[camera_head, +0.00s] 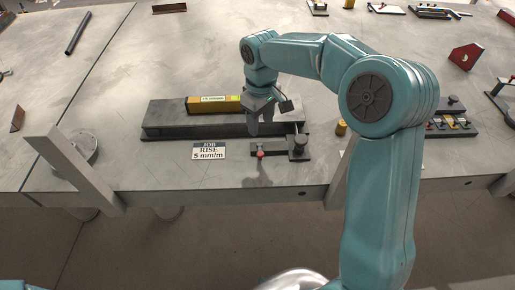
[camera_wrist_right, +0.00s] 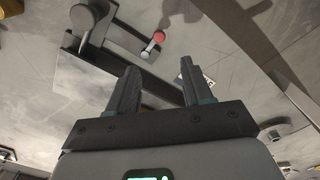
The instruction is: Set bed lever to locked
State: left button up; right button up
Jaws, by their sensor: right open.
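A small lever with a red ball tip (camera_head: 260,154) sits at the front of a dark base bar (camera_head: 277,149), near the table's front edge. In the right wrist view the red ball (camera_wrist_right: 159,37) and its short pale rod show ahead of the fingers, apart from them. I cannot read a locked mark. My right gripper (camera_head: 260,122) is open and empty, pointing down over the front right part of the dark bed (camera_head: 165,131), behind the lever. Its two fingers (camera_wrist_right: 158,68) are spread in the wrist view. My left gripper is out of view.
A yellow level (camera_head: 208,104) lies on the bed. A sign (camera_head: 208,151) reading "JOB RISE 5 mm/m" stands left of the lever. A dark upright knob (camera_head: 299,145) rises at the base bar's right end. A small brass piece (camera_head: 341,127) stands further right.

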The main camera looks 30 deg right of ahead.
aim_at(260, 153)
notch_tip(260, 153, down, 13)
jog(key=shift+d+r, duration=0.1)
jog(key=shift+r, duration=0.05)
jog(key=shift+w, duration=0.1)
grip_shut()
